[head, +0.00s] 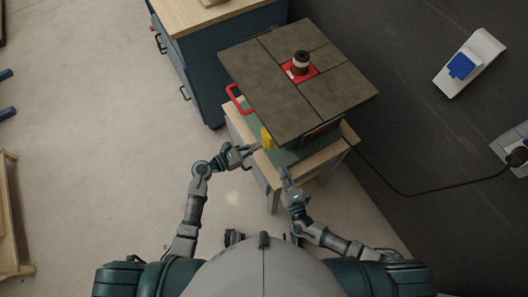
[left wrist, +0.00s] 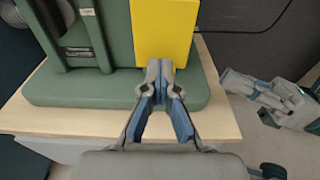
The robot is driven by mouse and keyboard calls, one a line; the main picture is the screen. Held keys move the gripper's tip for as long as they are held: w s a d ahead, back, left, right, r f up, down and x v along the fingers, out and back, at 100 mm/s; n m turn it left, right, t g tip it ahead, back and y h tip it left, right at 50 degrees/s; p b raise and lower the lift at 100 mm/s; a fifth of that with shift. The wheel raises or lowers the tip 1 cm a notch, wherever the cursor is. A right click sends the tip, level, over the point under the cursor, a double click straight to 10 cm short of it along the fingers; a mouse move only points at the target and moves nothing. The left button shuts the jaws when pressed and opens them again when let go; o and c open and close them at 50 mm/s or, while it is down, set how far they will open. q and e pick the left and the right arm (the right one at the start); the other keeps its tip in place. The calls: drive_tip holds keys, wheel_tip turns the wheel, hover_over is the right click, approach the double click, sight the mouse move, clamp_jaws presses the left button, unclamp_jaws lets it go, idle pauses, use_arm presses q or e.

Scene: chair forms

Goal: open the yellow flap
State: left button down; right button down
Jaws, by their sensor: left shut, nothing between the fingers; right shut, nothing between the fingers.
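The yellow flap (head: 267,138) is a small upright plate on the near side of a green machine under a square grey top. In the left wrist view, the yellow flap (left wrist: 165,30) is a flat panel standing close to the green body. My left gripper (head: 257,147) is shut and empty, just left of the flap. In the left wrist view, the tips of my left gripper (left wrist: 160,64) overlap the flap's lower edge; I cannot tell whether they touch it. My right gripper (head: 284,172) is shut and empty, lower and right of the flap; it also shows in the left wrist view (left wrist: 224,78).
The machine's grey top (head: 260,70) overhangs the flap, with a red handle (head: 238,98) at its left. It stands on a wooden bench (head: 237,122). A blue cabinet (head: 205,75) is behind left. A black cable (head: 400,193) runs right.

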use_arm(q)
drive_tip(key=shift+s+d+f, duration=0.15)
drive_tip(key=shift+d, duration=0.05)
use_arm(e)
drive_tip(key=n+y, duration=0.1)
drive_tip(key=a+f+n+g+y, duration=0.1)
drive_tip(key=n, duration=0.1)
drive_tip(key=s+n+y, duration=0.1)
drive_tip(key=shift+s+a+f+n, duration=0.1)
drive_tip(key=shift+a+f+n, duration=0.05)
drive_tip(key=shift+a+n, duration=0.2)
drive_tip(key=shift+a+n+g+y, duration=0.25)
drive_tip(key=shift+a+g+y, duration=0.05)
drive_tip(key=x, duration=0.9)
drive_tip(key=shift+w+a, duration=0.1)
drive_tip(key=shift+w, duration=0.15)
